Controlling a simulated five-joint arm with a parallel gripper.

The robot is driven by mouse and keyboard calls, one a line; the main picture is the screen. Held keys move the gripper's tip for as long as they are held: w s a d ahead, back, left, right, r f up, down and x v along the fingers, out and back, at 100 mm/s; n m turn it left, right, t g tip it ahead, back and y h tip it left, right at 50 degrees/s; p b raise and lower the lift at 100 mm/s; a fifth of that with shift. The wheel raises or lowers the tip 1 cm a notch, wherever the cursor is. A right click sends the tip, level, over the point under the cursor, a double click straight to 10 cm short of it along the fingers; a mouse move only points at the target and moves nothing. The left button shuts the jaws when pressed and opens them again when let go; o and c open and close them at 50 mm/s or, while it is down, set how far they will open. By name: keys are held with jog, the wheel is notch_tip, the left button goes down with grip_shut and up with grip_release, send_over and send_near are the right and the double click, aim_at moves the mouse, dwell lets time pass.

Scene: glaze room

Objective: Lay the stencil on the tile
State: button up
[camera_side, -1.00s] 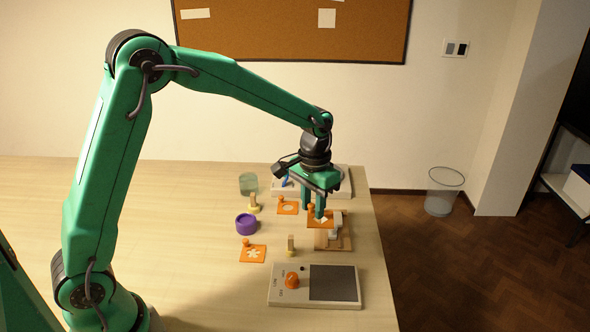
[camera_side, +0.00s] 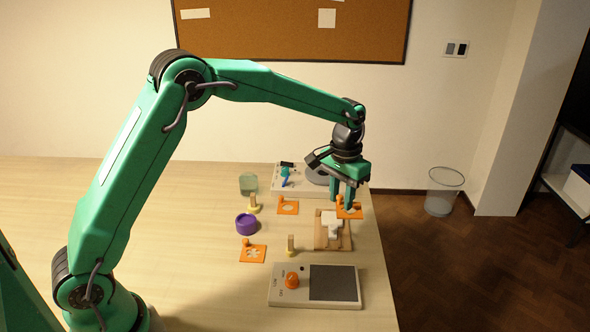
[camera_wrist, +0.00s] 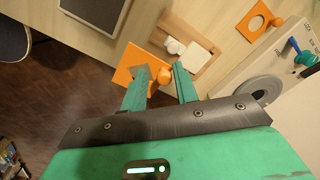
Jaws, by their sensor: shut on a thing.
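My gripper (camera_side: 342,204) is shut on the knob of an orange stencil (camera_side: 352,213), held near the table's right edge. In the wrist view the stencil (camera_wrist: 131,66) hangs from my fingertips (camera_wrist: 161,76), with its round knob between them. Its cut-out is hidden or too small to tell. The pale tile (camera_side: 329,215) lies on a wooden board (camera_side: 321,239); it also shows in the wrist view (camera_wrist: 198,58). The held stencil is to the right of the tile in the side view, apart from it. A small white piece (camera_side: 334,231) stands at the tile's near side.
Two other orange stencils lie on the table, one with a round hole (camera_side: 288,208), one with a flower-like hole (camera_side: 252,254). A purple pot (camera_side: 246,225), a glass jar (camera_side: 248,184), two small wooden posts and a white control box (camera_side: 289,297) stand around. Another device (camera_side: 284,190) stands behind.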

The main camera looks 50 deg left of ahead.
send_over(325, 213)
notch_tip(325, 213, down, 6)
jog(key=shift+f, duration=0.1)
jog(key=shift+f, duration=0.1)
jog(key=shift+f, duration=1.95)
jog(key=shift+f, duration=0.1)
jog(key=o, duration=0.9)
jog(key=shift+o, duration=0.2)
notch_tip(325, 213, up, 12)
